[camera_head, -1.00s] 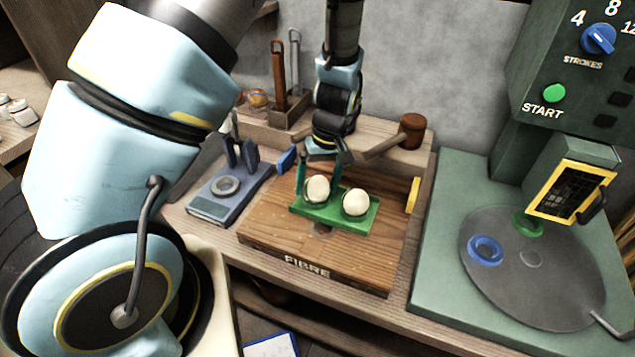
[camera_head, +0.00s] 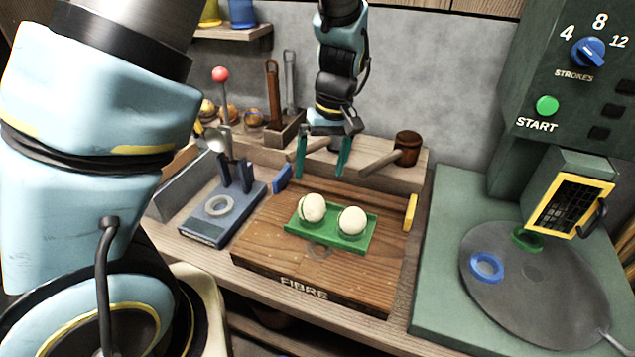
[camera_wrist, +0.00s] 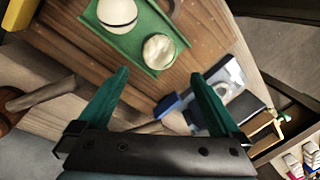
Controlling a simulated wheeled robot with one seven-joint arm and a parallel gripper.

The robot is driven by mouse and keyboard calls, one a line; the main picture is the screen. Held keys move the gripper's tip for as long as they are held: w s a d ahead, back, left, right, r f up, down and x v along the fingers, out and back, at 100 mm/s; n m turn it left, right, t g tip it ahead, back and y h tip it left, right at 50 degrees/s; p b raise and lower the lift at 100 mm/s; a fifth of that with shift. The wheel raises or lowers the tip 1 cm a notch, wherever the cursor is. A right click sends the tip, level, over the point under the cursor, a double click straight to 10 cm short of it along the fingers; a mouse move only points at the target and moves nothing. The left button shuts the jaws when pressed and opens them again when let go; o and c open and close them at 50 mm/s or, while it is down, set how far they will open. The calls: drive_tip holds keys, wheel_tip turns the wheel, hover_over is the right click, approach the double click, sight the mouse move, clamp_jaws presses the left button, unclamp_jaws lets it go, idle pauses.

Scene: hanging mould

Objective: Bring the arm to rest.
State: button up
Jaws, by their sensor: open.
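My gripper (camera_head: 322,160) hangs above the back of the wooden board, its two green fingers apart with nothing between them. In the wrist view its fingers (camera_wrist: 160,95) are also spread and empty. The green tray (camera_head: 330,236) lies on the board marked FIBRE (camera_head: 320,268), in front of and below my gripper. Two whitish round pieces sit in the tray, a left one (camera_head: 312,207) and a right one (camera_head: 352,220). The fingers are clear of the tray and both pieces.
A mallet (camera_head: 405,148) lies behind the board at right. A blue-grey fixture with a ring (camera_head: 218,206) stands left. A green machine (camera_head: 440,250) with a round plate (camera_head: 540,290) fills the right. A tool holder (camera_head: 282,130) stands against the back wall.

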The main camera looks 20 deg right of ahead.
drive_tip(key=shift+r, duration=0.3)
drive_tip(key=a+r+h, duration=0.1)
drive_tip(key=a+r, duration=0.2)
drive_tip(key=a, duration=1)
drive_tip(key=w+a+r+t+h, duration=0.1)
drive_tip(key=a+r, duration=0.2)
drive_tip(key=a, duration=1.1)
drive_tip(key=shift+a+r+m, duration=0.15)
drive_tip(key=shift+a+m, duration=0.15)
